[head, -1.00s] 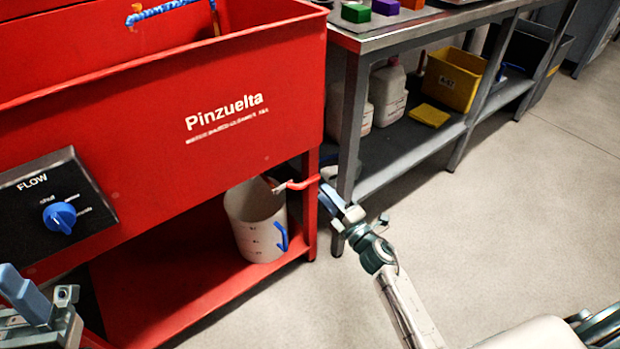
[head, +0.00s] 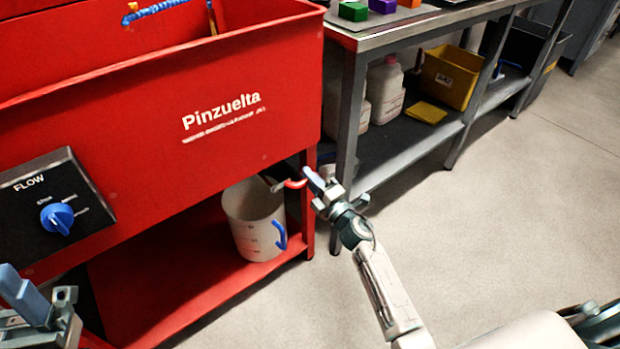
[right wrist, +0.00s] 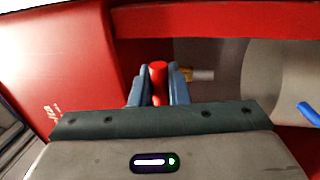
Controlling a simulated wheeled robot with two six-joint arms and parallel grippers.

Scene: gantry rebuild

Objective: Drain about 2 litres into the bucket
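The white bucket (head: 245,225) with level marks and a blue handle (head: 281,236) stands upright on the red lower shelf under the red tank (head: 200,95). A drain valve with a red lever (head: 294,184) sits at the bucket's upper right rim. My right gripper (head: 318,183) is at the lever's outer end. In the right wrist view the red lever (right wrist: 158,78) lies between its close-set blue fingers, which appear shut on it. No liquid shows in the bucket. My left gripper (head: 42,300) is partly in view at lower left; its finger gap is unclear.
A panel marked FLOW with a blue knob (head: 57,218) is on the tank's front. A grey bench (head: 405,32) at right holds coloured blocks; white jugs (head: 386,88) and a yellow bin (head: 450,76) are below. The floor at right is clear.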

